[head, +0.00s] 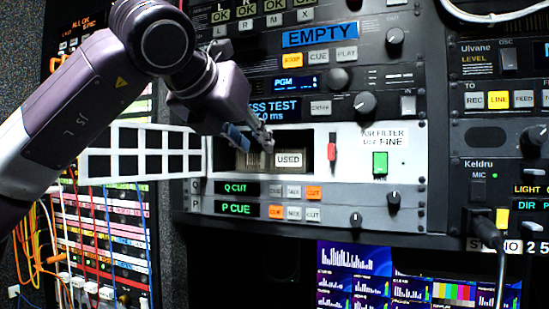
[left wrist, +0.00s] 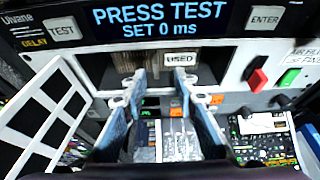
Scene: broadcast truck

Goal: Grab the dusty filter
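The filter (head: 288,160) is a dark, brownish pleated block with a white "USED" label, sitting in an opening in a white rack panel (head: 405,165). In the left wrist view the filter's label (left wrist: 181,59) shows just beyond the fingertips, slightly right of centre. My left gripper (head: 252,143) is at the opening, in front of the filter's upper left part in the head view. In the left wrist view its two blue-grey fingers (left wrist: 161,80) are apart with nothing between them. I cannot tell whether they touch the filter. My right gripper is not in view.
A white door with black square holes (head: 140,152) stands open left of the opening. A red switch (head: 332,147) and a green switch (head: 380,162) sit to its right. Knobs and buttons surround the panel. Cables hang at lower left.

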